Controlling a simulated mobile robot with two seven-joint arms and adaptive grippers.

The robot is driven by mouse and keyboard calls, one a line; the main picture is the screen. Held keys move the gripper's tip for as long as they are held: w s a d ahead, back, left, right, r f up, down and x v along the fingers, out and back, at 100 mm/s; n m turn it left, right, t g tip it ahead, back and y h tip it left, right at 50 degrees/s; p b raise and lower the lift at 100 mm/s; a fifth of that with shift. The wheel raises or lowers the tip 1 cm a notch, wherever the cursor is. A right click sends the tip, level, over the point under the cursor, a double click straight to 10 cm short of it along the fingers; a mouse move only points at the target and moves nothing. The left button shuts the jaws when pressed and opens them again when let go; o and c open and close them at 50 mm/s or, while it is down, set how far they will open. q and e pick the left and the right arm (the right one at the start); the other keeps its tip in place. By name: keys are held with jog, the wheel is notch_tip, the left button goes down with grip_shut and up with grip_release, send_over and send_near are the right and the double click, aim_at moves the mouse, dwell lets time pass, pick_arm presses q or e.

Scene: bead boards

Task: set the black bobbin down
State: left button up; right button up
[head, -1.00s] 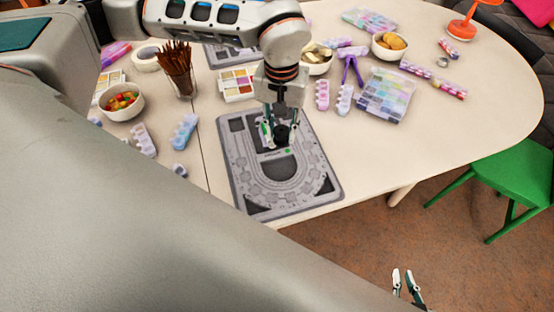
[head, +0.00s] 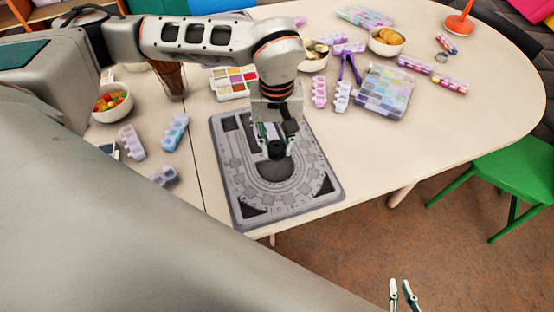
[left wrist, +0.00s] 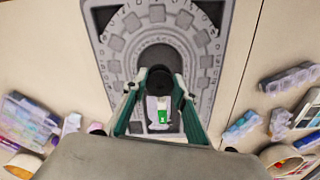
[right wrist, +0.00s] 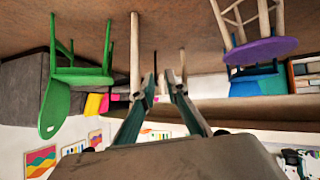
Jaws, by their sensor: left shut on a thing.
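The black bobbin (head: 277,149) is between the fingers of my left gripper (head: 274,146), which is shut on it. It is over the inner part of the grey bead board (head: 237,203); I cannot tell whether it touches the board. In the left wrist view, the bobbin (left wrist: 160,79) shows as a dark round thing between the fingertips (left wrist: 160,76), with the board's curved track (left wrist: 160,38) beyond it. A small white and green thing (left wrist: 161,113) shows between the fingers, partly hidden. My right gripper (head: 405,292) is open and empty, over the floor; its fingertips (right wrist: 162,84) stand apart.
A bead case (head: 384,92) and purple stand (head: 349,68) are to the right. Clear table (head: 400,140) lies right of the board. A green chair (head: 510,160) stands beyond the edge.

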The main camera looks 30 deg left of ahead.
aim_at(276, 147)
pick_arm(q)
jog(key=shift+f, duration=3.25)
jog(key=shift+b, duration=0.3)
jog(key=o, duration=0.8)
jog(key=shift+f, duration=0.15)
notch_tip(276, 147, up, 12)
jog(key=shift+r+p, duration=0.2)
jog(key=shift+p, duration=0.4)
